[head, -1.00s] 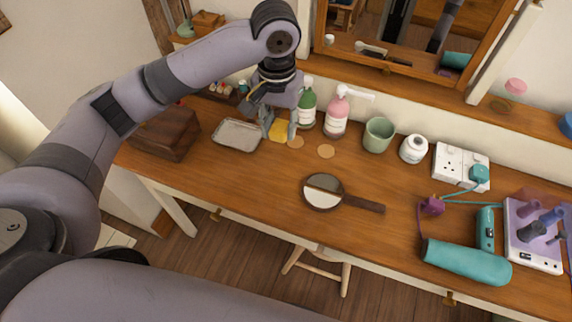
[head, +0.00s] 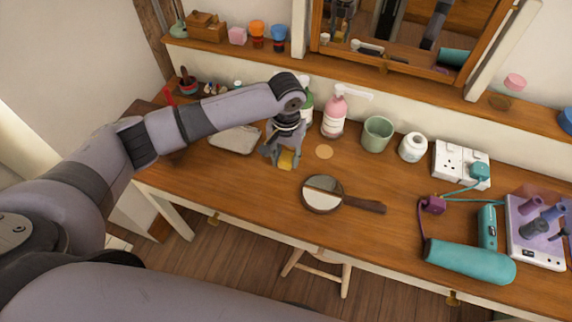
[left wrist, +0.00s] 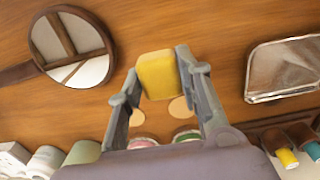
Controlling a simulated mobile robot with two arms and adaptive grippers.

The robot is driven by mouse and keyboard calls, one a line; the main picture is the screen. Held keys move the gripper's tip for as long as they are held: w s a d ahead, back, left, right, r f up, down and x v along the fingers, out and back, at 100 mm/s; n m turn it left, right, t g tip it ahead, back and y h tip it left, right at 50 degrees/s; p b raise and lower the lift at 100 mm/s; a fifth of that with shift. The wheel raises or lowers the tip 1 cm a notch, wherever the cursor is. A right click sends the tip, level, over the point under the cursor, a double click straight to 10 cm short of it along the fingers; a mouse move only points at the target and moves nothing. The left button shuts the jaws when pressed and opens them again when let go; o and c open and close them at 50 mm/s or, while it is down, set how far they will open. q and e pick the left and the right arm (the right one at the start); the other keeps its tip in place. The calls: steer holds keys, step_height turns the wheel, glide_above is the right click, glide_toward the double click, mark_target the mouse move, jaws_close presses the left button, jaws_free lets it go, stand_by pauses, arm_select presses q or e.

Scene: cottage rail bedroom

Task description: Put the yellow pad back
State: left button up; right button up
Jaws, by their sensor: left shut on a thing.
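The yellow pad (head: 286,160) is a small rounded block between the fingers of my left gripper (head: 284,154). In the left wrist view, the fingers of the gripper (left wrist: 158,76) are closed against both sides of the pad (left wrist: 157,73). The pad is over the wooden table, left of the round hand mirror (head: 322,197) and right of the shallow metal tray (head: 234,139). I cannot tell its exact height above the wood. Two flat tan discs show in the left wrist view, one left (left wrist: 136,118) and one right (left wrist: 180,106). My right gripper is out of view.
A pink pump bottle (head: 334,115), a green cup (head: 377,133) and a white jar (head: 412,147) stand along the back. A teal hair dryer (head: 468,261) and cords lie at the right. The table front below the gripper is clear.

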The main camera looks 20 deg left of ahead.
mark_target(286, 173)
arm_select(q)
steer(key=shift+f, duration=2.4)
steer(key=shift+f, duration=0.1)
steer(key=o, duration=1)
step_height(286, 173, up, 12)
steer(key=shift+r, duration=0.15)
